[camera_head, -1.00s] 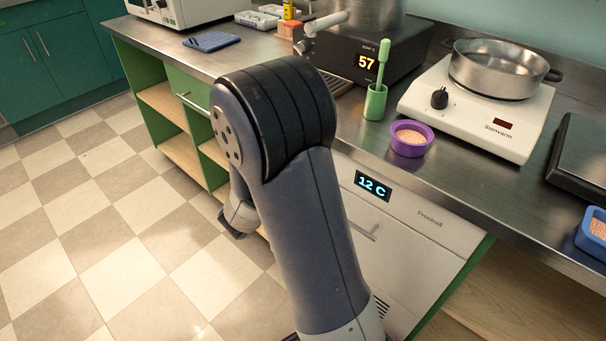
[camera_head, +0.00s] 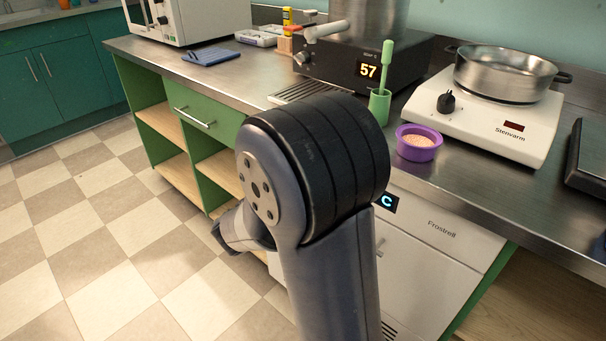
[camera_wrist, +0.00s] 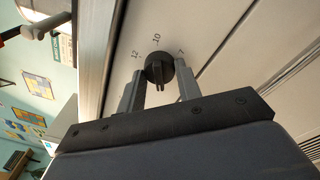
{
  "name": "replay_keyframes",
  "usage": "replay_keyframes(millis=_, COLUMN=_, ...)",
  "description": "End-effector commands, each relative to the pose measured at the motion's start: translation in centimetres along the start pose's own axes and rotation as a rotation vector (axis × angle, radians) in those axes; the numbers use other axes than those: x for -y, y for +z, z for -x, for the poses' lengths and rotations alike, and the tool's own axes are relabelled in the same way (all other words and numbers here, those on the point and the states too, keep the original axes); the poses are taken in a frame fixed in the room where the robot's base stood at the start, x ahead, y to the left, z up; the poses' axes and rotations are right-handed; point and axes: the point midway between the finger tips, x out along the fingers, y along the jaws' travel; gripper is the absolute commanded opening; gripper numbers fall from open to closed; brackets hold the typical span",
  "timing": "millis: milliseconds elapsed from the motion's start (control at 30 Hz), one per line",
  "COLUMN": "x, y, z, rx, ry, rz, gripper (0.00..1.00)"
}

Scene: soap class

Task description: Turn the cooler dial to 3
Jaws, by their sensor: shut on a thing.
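The cooler (camera_head: 430,275) is the white front marked Frostrell under the counter in the head view. Its display (camera_head: 387,202) is mostly covered by my arm, and only a "C" shows. In the wrist view the black cooler dial (camera_wrist: 158,67) sits on the pale panel, with the marks 12, 10 and 7 around it. My gripper (camera_wrist: 159,82) has one finger on each side of the dial and is shut on it. No mark 3 is visible. In the head view the dial and the gripper are hidden behind my arm.
On the counter stand a purple bowl (camera_head: 418,148), a green holder with a brush (camera_head: 381,104), a black unit reading 57 (camera_head: 335,57) and a white hotplate (camera_head: 480,125) with a steel pan (camera_head: 505,77). The checkered floor at left is clear.

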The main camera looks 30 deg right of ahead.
Motion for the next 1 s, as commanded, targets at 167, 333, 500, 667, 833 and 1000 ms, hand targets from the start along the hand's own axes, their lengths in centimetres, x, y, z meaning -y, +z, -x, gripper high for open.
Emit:
replay_keyframes(millis=167, x=0.2, y=-0.1, z=0.0, rx=-0.002, ry=-0.003, rz=0.001, gripper=0.10)
replay_keyframes(millis=333, x=0.1, y=-0.1, z=0.0, rx=-0.001, ry=-0.002, rz=0.001, gripper=0.43)
replay_keyframes(millis=500, x=0.1, y=0.0, z=0.0, rx=-0.001, ry=-0.001, rz=0.001, gripper=0.55)
replay_keyframes(millis=667, x=0.0, y=0.0, z=0.0, rx=0.000, ry=-0.001, rz=0.000, gripper=0.55)
replay_keyframes(millis=833, x=-0.1, y=0.0, z=0.7, rx=-0.002, ry=0.001, rz=0.001, gripper=0.55)
replay_keyframes(millis=1000, x=-0.2, y=0.0, z=2.9, rx=-0.004, ry=0.003, rz=0.001, gripper=0.55)
